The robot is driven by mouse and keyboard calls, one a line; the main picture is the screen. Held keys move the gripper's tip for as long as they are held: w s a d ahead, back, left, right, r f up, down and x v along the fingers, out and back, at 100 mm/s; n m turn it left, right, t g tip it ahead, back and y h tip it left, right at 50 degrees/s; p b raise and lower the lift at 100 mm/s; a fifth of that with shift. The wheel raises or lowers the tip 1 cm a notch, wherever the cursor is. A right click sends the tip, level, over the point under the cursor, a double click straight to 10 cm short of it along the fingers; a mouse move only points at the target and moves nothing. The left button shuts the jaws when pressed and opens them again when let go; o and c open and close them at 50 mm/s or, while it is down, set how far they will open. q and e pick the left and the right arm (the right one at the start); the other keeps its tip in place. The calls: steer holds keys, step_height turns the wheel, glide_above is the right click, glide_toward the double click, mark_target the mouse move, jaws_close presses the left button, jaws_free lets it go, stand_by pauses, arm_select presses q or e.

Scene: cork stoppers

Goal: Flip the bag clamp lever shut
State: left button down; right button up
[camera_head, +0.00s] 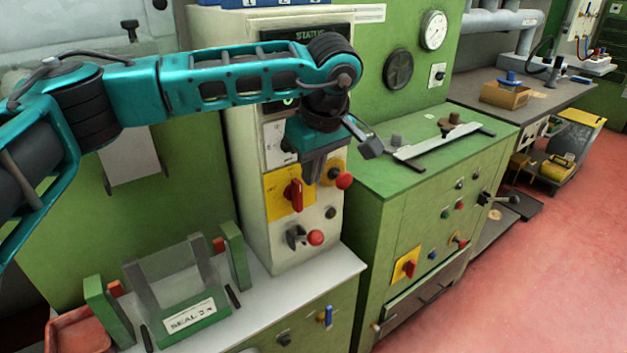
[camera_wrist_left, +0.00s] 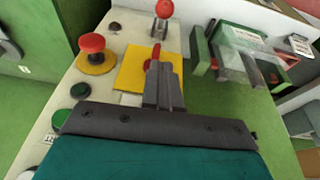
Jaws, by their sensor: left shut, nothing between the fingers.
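My left gripper (camera_head: 318,176) is shut and empty, in front of the control column's white face. In the left wrist view, the shut fingers (camera_wrist_left: 162,78) reach over the yellow plate (camera_wrist_left: 134,68) and partly cover its red rotary switch (camera_wrist_left: 155,54). A lever with a red ball knob (camera_head: 316,237) and a dark bracket (camera_head: 296,235) sits lower on the column, below my fingers. It also shows in the left wrist view, its red knob (camera_wrist_left: 164,9) at the top edge, apart from my fingers. No label names it as the clamp lever. My right gripper is out of view.
A red mushroom button (camera_head: 343,180) is close beside my fingers. The green sealing fixture (camera_head: 193,315), with a clear guard, stands on the bench at lower left. A green cabinet (camera_head: 425,225) is to the right, with a dial gauge (camera_head: 433,30) on the wall behind.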

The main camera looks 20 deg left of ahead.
arm_select(q)
glide_above(314, 231)
steer(key=a, duration=0.2)
step_height(314, 231, down, 7)
steer(key=f, duration=0.1)
steer(key=d+f, duration=0.1)
steer(key=f, duration=0.1)
steer(key=shift+w+d+f, duration=0.1)
steer(key=shift+d+f, duration=0.1)
steer(key=shift+d, duration=0.05)
steer(key=shift+d+f, duration=0.15)
steer(key=shift+f, duration=0.25)
